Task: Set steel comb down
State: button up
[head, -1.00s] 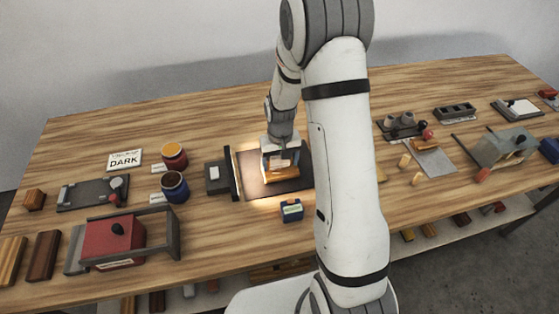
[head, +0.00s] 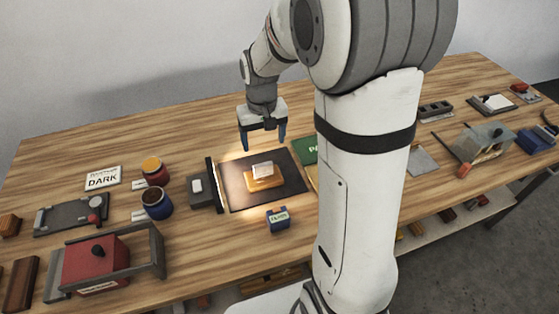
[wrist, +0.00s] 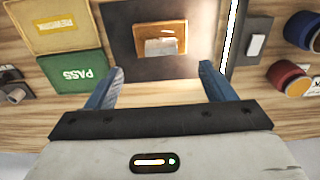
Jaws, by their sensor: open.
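A small pale, silvery piece, which looks like the steel comb (head: 262,169), rests on an orange-brown wooden block (head: 264,184). The block lies on the dark mat (head: 237,198) under a bright light. My gripper (head: 263,146) has blue fingers, spread apart and empty. It is above and behind the block, clear of it. The fingers also show in the wrist view (wrist: 160,70), with nothing between them.
A light bar (head: 213,184) stands at the mat's left edge. Two jars, orange-topped (head: 153,170) and blue (head: 156,204), stand farther left. A small blue box (head: 278,219) sits in front of the mat. Green PASS (wrist: 75,74) and yellow REWORK (wrist: 67,25) pads lie beside the mat.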

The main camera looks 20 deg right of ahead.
jog(key=s+r+t, duration=0.1)
jog(key=s+r, duration=0.3)
jog(key=s, duration=0.5)
jog(key=s+r+t, duration=0.1)
jog(key=s+r, duration=0.3)
jog(key=s, duration=0.6)
jog(key=shift+s+r+t, duration=0.15)
jog(key=shift+r+t, duration=0.1)
jog(key=shift+t, duration=0.15)
